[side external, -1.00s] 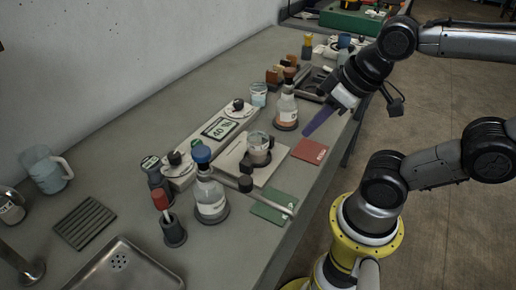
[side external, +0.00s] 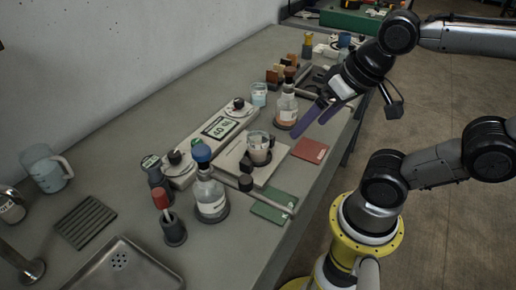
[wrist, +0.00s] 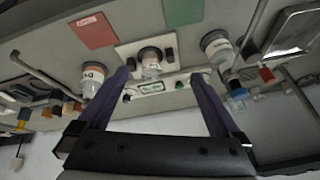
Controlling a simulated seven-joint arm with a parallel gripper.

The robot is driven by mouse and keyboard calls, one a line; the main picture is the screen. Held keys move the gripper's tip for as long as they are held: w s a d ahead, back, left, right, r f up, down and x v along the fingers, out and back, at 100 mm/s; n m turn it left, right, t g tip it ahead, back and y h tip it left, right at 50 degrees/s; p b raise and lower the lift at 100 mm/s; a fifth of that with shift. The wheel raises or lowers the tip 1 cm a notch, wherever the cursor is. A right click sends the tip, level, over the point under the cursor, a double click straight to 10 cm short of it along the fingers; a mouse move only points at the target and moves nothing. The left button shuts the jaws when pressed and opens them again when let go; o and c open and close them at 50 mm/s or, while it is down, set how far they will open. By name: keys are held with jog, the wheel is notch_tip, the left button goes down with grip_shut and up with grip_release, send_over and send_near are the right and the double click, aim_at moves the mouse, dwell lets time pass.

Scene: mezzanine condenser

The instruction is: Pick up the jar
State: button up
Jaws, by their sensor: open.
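Several glass vessels could be the jar; I cannot tell which is meant. A glass vessel with greyish contents (side external: 259,150) stands on a pale plate, and it also shows between my fingers in the wrist view (wrist: 151,66). A clear bottle with an orange label (side external: 286,111) stands behind it, at the left in the wrist view (wrist: 92,80). A small glass with light blue contents (side external: 259,96) is beside that bottle. A blue-capped bottle (side external: 209,195) stands nearer. My gripper (side external: 312,116) is open and empty, its purple fingers apart above the bench near the orange-labelled bottle.
A long white device with a display (side external: 220,127) runs behind the pale plate. A red-topped holder (side external: 172,228) and a metal sink (side external: 122,268) are nearer.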

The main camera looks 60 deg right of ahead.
jog(key=w+r+m+g, duration=0.1)
jog(key=w+r+m, duration=0.25)
jog(key=m, duration=0.65)
jog(key=m+g, duration=0.4)
jog(key=m, duration=0.5)
send_over(258, 144)
jog(key=w+d, duration=0.1)
jog(key=w, duration=0.1)
notch_tip(258, 144, down, 4)
jog(key=f, duration=0.1)
jog(key=shift+g, duration=0.3)
jog(key=shift+s+d+f, duration=0.1)
jog(key=shift+d+f, duration=0.1)
jog(key=shift+f, duration=2.2)
jog(key=shift+s+d+f, duration=0.1)
jog(key=shift+d+f, duration=0.15)
jog(key=shift+f, duration=2.2)
jog(key=shift+s+d+f, duration=0.1)
jog(key=shift+d+f, duration=0.1)
jog(key=shift+f, duration=2.2)
jog(key=c, duration=1.5)
jog(key=shift+r, duration=0.2)
